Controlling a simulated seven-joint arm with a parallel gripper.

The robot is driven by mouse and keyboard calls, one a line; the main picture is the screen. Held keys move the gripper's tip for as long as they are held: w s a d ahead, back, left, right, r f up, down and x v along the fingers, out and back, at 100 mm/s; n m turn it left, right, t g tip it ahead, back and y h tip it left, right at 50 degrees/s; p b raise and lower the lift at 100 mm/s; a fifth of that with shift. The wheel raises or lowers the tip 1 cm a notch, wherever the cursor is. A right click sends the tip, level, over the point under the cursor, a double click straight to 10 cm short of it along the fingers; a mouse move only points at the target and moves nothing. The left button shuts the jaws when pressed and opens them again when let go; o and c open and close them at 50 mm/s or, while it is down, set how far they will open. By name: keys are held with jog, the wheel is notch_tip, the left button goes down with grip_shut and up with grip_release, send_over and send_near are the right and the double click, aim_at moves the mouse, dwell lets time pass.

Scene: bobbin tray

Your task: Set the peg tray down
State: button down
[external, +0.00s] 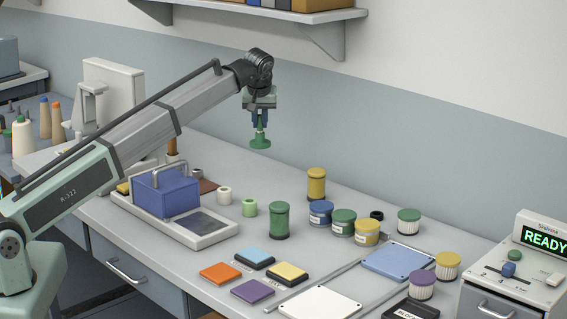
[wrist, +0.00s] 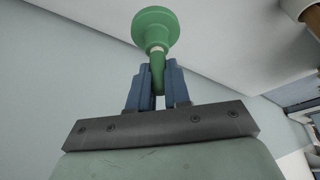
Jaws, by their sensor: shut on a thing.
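My gripper (external: 259,121) is raised above the back of the bench, its fingers pointing down. It is shut on the narrow stem of a green flared piece (external: 260,142), which hangs upright with its wide round end lowest, clear of the bench. In the wrist view the blue fingers of my gripper (wrist: 157,72) pinch the stem, and the round end of the green piece (wrist: 155,25) shows beyond them. No tray is in my gripper. A pale tray (external: 222,234) holding a blue block with a handle (external: 167,193) rests on the bench; I cannot tell whether it is the peg tray.
A green spool (external: 279,221), a yellow spool (external: 316,184) and several bobbins stand mid-bench. Coloured pads, a blue plate (external: 398,262) and a white plate (external: 320,303) lie in front. A control box (external: 515,270) reads READY at right. Bare bench lies behind the green spool.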

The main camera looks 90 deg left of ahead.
aim_at(260, 143)
jog(key=shift+f, duration=4.7)
jog(key=shift+f, duration=0.1)
jog(key=c, duration=1.1)
grip_release()
jog(key=v, duration=1.2)
